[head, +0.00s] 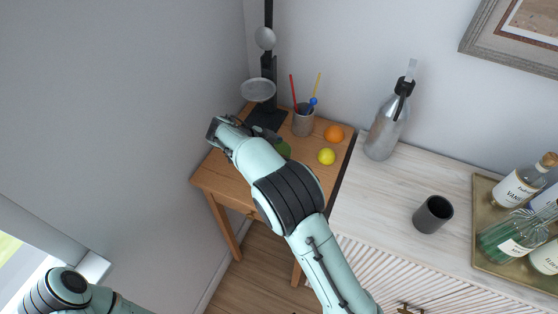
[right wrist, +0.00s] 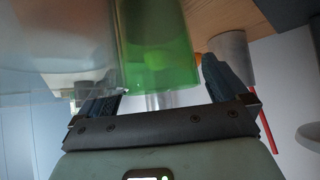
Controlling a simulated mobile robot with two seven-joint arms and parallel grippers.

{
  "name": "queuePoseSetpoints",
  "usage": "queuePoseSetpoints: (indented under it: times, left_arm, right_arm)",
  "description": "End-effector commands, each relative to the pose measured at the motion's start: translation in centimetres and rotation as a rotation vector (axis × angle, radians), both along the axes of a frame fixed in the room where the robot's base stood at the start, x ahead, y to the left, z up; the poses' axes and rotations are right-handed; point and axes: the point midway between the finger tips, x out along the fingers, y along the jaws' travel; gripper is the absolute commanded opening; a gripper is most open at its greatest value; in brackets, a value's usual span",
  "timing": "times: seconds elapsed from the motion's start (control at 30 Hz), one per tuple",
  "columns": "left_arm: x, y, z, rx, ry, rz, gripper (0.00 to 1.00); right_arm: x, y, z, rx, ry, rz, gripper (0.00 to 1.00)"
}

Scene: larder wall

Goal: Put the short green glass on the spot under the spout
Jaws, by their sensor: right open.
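The short green glass (head: 284,149) stands on the small wooden table, mostly hidden behind my right arm in the head view. In the right wrist view the green glass (right wrist: 160,50) is large, in front of my right gripper (right wrist: 155,88), between the lines of its two fingers. The fingers are apart, and I see no grip on the glass. In the head view my right gripper (head: 232,123) is mostly hidden by its wrist. The black stand (head: 268,117) is at the table's back, with a pale dish (head: 258,90) on its post; I cannot make out the spout. My left gripper is out of view.
A clear, pale object (right wrist: 55,45) is close beside the glass in the wrist view. A grey cup (head: 303,122) with coloured sticks, an orange (head: 334,134) and a lemon (head: 326,156) share the wooden table (head: 213,172). A bottle (head: 386,130) and dark cup (head: 433,214) stand on the white cabinet.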

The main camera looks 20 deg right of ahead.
Motion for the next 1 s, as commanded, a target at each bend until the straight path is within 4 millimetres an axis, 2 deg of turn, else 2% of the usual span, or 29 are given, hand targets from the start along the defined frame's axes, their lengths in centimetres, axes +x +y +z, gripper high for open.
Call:
queuePoseSetpoints:
  times: [0.1,0.33,0.37,0.53,0.6,1.0]
  left_arm:
    - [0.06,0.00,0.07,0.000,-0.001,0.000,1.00]
    - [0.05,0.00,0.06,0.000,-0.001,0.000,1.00]
    - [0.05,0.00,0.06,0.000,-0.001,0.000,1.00]
    - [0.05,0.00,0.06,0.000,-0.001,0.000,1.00]
    - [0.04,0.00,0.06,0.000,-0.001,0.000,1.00]
    - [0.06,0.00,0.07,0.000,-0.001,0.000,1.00]
  right_arm:
    - [-0.05,-0.75,-0.74,0.001,0.001,0.000,1.00]
    - [-0.03,-0.86,-0.86,0.000,-0.001,0.001,1.00]
    - [-0.03,-0.86,-0.86,0.000,-0.001,0.001,0.97]
    - [-0.03,-0.85,-0.85,0.000,0.000,0.000,0.41]
    - [-0.01,-0.86,-0.79,-0.001,-0.001,0.000,0.30]
    - [0.02,-0.84,-0.39,0.000,-0.002,0.001,0.30]
